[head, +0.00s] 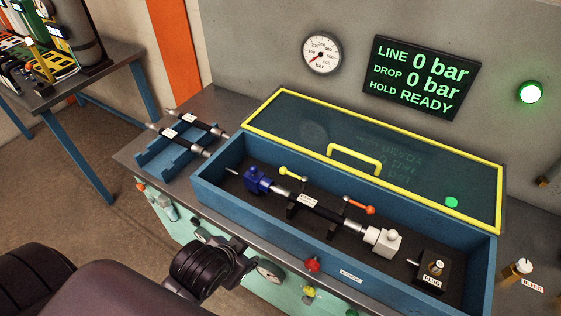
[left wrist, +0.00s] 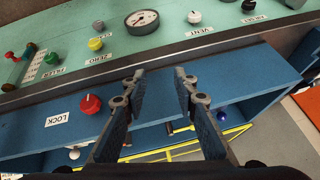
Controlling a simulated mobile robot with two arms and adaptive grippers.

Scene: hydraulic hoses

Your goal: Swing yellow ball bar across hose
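The yellow ball bar (head: 293,175) is a short lever on the far side of the hose (head: 318,209), near its left end. Its yellow ball points left and its shaft lies roughly along the hose. The hose is black with a white tag and lies in the blue trough between a blue fitting (head: 257,180) and a white fitting (head: 383,241). My left gripper (head: 236,262) is outside the trough, in front of its near wall and apart from the bar. In the left wrist view its two fingers (left wrist: 160,80) are spread with nothing between them. My right gripper is not in view.
A similar orange ball bar (head: 360,207) is farther right. The yellow-framed lid (head: 437,170) stands open behind the trough. A red LOCK knob (head: 312,264) is on the front wall. A blue rack (head: 168,158) with spare hoses is left. A plug block (head: 431,268) is right.

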